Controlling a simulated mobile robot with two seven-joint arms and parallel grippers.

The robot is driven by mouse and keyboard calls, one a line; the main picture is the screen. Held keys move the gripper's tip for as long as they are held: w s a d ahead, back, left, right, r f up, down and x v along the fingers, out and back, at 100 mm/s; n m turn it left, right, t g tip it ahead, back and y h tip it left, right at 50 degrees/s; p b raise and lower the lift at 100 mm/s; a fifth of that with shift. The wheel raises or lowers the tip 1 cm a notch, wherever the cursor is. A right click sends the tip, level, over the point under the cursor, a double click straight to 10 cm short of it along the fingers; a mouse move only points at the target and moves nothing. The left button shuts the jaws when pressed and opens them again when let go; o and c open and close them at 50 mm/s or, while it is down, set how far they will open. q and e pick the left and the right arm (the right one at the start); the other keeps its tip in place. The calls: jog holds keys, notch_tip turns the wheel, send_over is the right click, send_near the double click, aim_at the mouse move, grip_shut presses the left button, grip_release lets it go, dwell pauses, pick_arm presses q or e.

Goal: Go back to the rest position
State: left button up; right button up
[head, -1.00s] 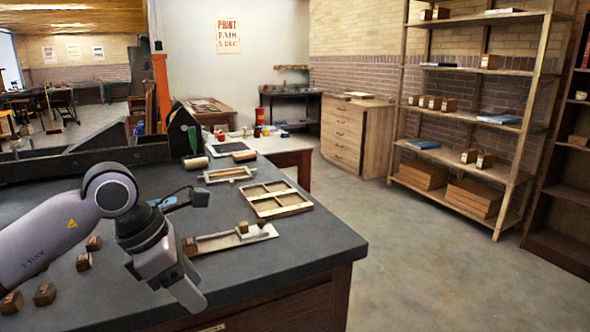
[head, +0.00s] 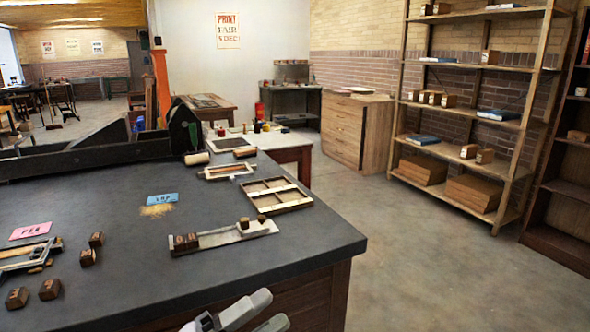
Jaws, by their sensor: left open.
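My left gripper (head: 276,307) shows at the bottom edge of the head view, beyond the front edge of the dark worktop (head: 120,190). Its two pale fingers are apart, with nothing seen between them. The rest of the left arm is out of view. My right gripper is not in view. On the worktop, a metal composing stick (head: 215,238) holds small wooden type blocks (head: 185,242) at its left end, with more near its right end. The gripper is well clear of it.
Loose type blocks (head: 50,289) lie at the lower left, near a pink card (head: 30,231). A blue card (head: 162,199) lies mid-worktop. A divided wooden tray (head: 298,205) sits near the right edge. The floor (head: 440,270) to the right is clear.

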pick_arm(q)
jog(key=a+f+n+t+y, duration=0.3)
jog(key=a+f+n+y, duration=0.3)
jog(key=n, duration=0.3)
jog(key=a+f+n+t+y, duration=0.3)
jog(key=f+n+y, duration=0.35)
jog(key=n, duration=0.25)
jog(key=s+a+f+n+g+y, duration=0.2)
jog(key=s+a+f+n+g, duration=0.1)
jog(key=s+f, duration=0.4)
jog(key=s+a+f+n+g+y, duration=0.3)
jog(key=s+f+n, duration=0.2)
jog(key=f, duration=0.5)
jog(key=shift+s+a+p, duration=0.3)
jog(key=shift+s, duration=0.8)
